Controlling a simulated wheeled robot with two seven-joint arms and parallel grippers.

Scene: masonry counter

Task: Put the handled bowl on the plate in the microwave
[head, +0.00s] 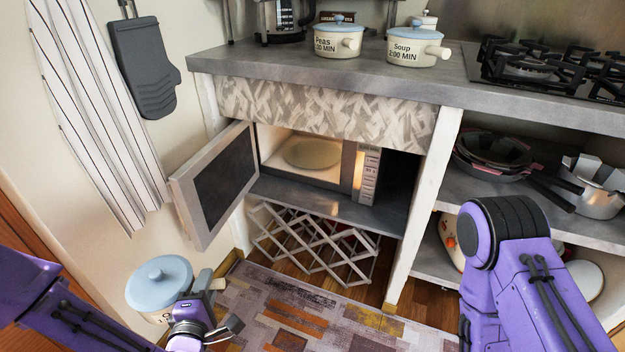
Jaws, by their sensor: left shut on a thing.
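A handled bowl (150,300) with a light blue lid (160,282) shows at the lower left, in front of the counter and above floor level. My left gripper (207,300) is shut on it at its right side, by the handle; the fingers are partly hidden. The microwave (361,175) stands on a shelf under the counter with its door (215,180) swung open to the left. The round plate (312,152) lies inside in the lit cavity, with nothing on it. My right arm comes in at the lower right; its gripper is out of view.
Two more lidded handled bowls, marked Peas (336,42) and Soup (412,50), stand on the counter (300,75). A folding rack (315,240) is under the microwave shelf. Pans (492,155) fill the right shelf.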

